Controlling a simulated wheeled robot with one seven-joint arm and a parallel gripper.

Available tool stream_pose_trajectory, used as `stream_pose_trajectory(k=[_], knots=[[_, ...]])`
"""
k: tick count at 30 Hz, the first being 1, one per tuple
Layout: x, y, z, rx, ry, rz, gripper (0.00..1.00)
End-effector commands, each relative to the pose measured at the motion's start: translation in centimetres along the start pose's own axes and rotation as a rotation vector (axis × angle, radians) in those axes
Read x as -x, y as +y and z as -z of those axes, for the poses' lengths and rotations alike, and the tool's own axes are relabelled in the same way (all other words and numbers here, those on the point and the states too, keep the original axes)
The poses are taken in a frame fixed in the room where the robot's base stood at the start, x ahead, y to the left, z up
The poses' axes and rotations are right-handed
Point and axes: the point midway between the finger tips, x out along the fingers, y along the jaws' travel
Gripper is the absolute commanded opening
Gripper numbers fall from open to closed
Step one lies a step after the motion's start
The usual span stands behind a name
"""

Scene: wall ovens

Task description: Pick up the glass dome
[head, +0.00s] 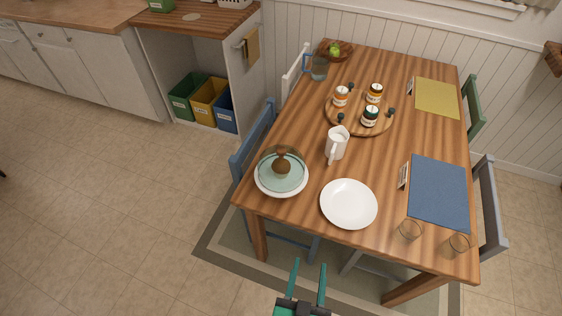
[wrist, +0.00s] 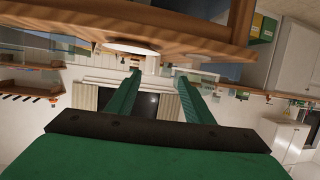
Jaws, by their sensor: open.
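The glass dome (head: 269,168) is pale and see-through and sits on a white plate (head: 302,186) at the table's near left corner, with something brown showing at its middle. I cannot tell whether the brown part is a knob or food inside. My gripper (head: 310,264) is open and empty, low in the head view, in front of the table's near edge and apart from the dome. In the wrist view its two green fingers (wrist: 160,76) are spread with nothing between them. I cannot make out the dome there.
The wooden table (head: 398,135) also bears an empty white plate (head: 349,204), a white pitcher (head: 337,143) behind the dome, a round board (head: 345,122) with jars, a blue mat (head: 437,192) and glasses (head: 410,230). A blue chair (head: 254,140) stands at the left edge. Floor left is clear.

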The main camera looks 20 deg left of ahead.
Motion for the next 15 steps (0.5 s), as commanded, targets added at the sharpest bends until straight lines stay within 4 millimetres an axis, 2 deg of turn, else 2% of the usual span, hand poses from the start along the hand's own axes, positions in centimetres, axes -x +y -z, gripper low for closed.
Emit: stream_pose_trajectory(k=[1, 6, 15], knots=[[-1.8, -0.3, 1.0, 0.005, 0.006, 0.014, 0.47], [-6.4, -1.7, 3.6, 0.017, -0.015, 0.066, 0.47], [-12.9, -5.5, 9.8, 0.046, -0.049, 0.175, 0.47]])
